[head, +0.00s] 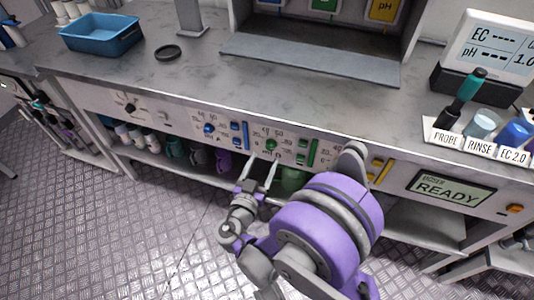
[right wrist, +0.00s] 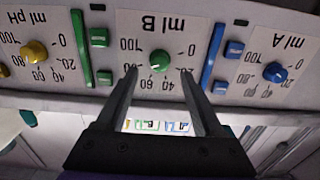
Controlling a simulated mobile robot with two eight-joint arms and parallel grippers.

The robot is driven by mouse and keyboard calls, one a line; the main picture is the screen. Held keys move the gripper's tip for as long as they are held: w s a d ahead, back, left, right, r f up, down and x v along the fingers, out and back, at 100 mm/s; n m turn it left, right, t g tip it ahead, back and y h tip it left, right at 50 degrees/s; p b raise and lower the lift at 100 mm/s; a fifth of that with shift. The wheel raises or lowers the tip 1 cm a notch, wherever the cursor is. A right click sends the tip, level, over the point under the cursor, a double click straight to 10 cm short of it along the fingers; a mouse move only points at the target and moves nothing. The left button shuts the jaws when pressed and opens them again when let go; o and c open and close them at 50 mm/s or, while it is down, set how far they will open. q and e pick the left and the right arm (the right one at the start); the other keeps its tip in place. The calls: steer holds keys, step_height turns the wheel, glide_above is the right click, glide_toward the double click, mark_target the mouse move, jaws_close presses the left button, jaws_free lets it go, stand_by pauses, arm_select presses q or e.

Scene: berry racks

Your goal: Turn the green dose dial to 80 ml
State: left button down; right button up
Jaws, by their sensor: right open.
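The green dose dial (head: 270,145) is on the front panel of the bench. In the right wrist view the dial (right wrist: 160,60) shows upside down on the panel marked "ml B", with a scale from 0 to 100. Its pointer is too small to read. My right gripper (head: 263,160) is open in front of the panel. In the right wrist view its two fingers (right wrist: 159,75) stand apart, with tips to either side of the dial's lower edge and nothing held. The finger on the left covers part of the scale near 80. My left gripper is out of view.
A blue dial (right wrist: 280,72) and a yellow dial (right wrist: 35,52) flank the green one. A green bar (right wrist: 80,45) and a blue bar (right wrist: 212,55) stand close on either side. A doser display (head: 450,190) reads "READY". Cups (head: 174,148) stand on the shelf below.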

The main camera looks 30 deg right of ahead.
steer(key=v, duration=0.6)
steer(key=shift+s+a, duration=0.2)
